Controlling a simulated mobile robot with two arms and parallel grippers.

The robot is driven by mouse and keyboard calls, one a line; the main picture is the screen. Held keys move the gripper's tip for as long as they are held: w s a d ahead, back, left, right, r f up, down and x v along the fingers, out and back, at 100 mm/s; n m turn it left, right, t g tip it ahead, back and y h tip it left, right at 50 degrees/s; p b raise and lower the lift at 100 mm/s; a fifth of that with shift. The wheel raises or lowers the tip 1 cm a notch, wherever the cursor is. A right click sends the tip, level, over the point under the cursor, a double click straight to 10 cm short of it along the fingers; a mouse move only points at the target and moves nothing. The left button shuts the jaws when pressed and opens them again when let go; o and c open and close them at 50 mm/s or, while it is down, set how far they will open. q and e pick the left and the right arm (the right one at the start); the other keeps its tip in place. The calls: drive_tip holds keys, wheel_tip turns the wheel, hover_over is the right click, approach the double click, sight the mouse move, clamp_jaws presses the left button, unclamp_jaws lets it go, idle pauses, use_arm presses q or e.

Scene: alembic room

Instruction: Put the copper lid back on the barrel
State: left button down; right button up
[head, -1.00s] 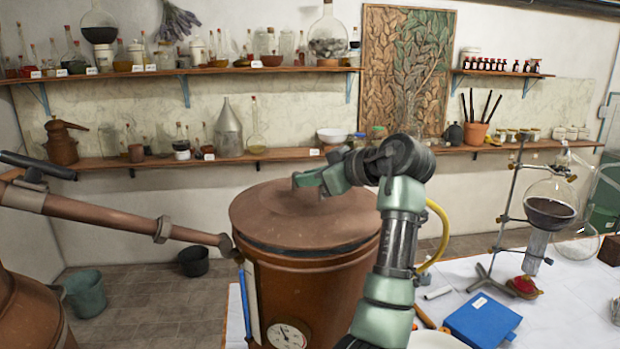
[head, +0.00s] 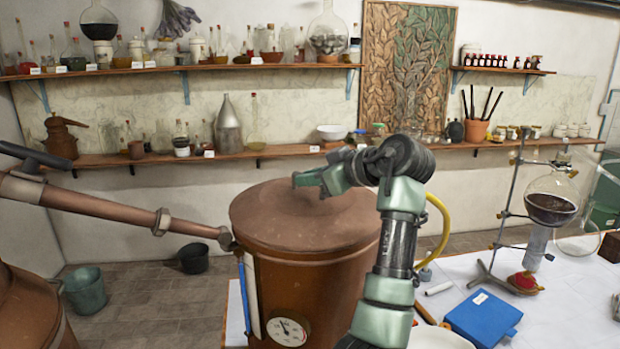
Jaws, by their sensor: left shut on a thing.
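The copper lid (head: 285,218) lies level on top of the copper barrel (head: 325,285), which stands in front of me at the centre. Its rim follows the barrel's top edge, and I see no open gap along the front. My left gripper (head: 310,182) is over the middle of the lid and shut on it. The grasped part is mostly hidden by the fingers. The left arm covers the lid's right edge and part of the barrel's right side. My right gripper is not in view.
A copper pipe (head: 120,212) comes from the left and ends close to the barrel's upper left edge. A dial gauge (head: 288,331) is on the barrel's front. A white table (head: 470,270) at right holds a blue box (head: 482,318) and a flask stand (head: 512,200).

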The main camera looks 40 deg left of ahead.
sight(336, 206)
use_arm(q)
drive_tip(key=shift+f, duration=0.1)
idle(0.3)
drive_tip(key=c, duration=1.4)
unclamp_jaws()
drive_tip(key=shift+f, duration=0.1)
drive_tip(key=b+v, duration=0.3)
drive_tip(key=v, duration=0.4)
drive_tip(key=shift+b, duration=0.3)
drive_tip(key=shift+d+r, duration=0.25)
drive_tip(key=shift+d, duration=0.2)
